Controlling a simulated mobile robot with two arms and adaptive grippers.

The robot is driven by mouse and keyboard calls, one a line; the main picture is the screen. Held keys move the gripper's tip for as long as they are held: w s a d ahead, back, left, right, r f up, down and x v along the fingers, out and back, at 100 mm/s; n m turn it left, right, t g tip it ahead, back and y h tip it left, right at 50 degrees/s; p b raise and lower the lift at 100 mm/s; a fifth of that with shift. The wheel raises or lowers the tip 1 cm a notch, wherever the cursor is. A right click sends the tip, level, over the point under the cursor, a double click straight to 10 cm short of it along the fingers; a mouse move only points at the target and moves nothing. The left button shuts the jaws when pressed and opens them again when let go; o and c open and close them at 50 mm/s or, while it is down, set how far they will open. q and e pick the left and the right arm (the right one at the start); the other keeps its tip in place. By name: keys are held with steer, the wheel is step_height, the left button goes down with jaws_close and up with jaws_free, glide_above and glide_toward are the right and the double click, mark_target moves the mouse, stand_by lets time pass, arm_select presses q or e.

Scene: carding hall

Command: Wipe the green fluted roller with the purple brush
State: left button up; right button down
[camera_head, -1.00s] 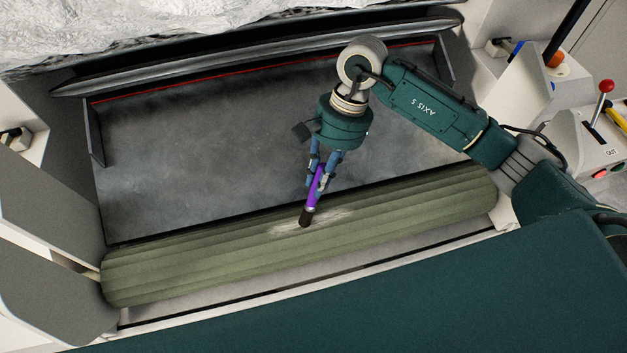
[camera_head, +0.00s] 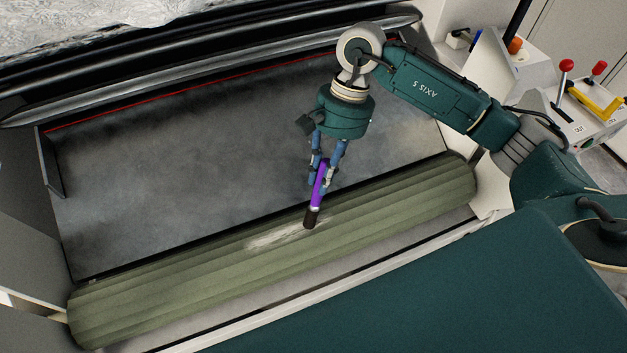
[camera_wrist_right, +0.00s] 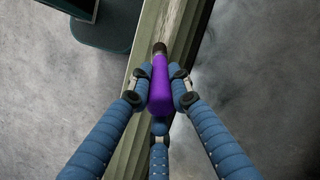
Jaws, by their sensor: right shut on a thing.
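The green fluted roller (camera_head: 380,212) lies across the lower part of the head view, slanting up to the right. A pale, fluffy patch (camera_head: 283,236) marks its top near the middle. My right gripper (camera_head: 321,172) is shut on the purple brush (camera_head: 318,185), above the roller's far edge. The brush's dark bristle end (camera_head: 311,218) points down at the roller, just right of the patch, and appears to touch it. In the right wrist view the blue fingers close around the purple handle (camera_wrist_right: 160,92), with the roller (camera_wrist_right: 130,150) beneath. My left gripper is not in view.
A grey metal bed (camera_head: 200,160) with a red line (camera_head: 190,88) lies behind the roller. White fleece (camera_head: 130,25) is at the top left. A control box (camera_head: 590,115) with red-knobbed levers stands at the right. Pale machine frame borders the roller's ends.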

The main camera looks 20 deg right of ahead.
steer(key=shift+d, duration=0.65)
steer(key=a+b, duration=0.8)
steer(key=a, duration=0.7)
steer(key=shift+a+b, duration=0.25)
steer(key=shift+b, duration=0.05)
stand_by(1.7)
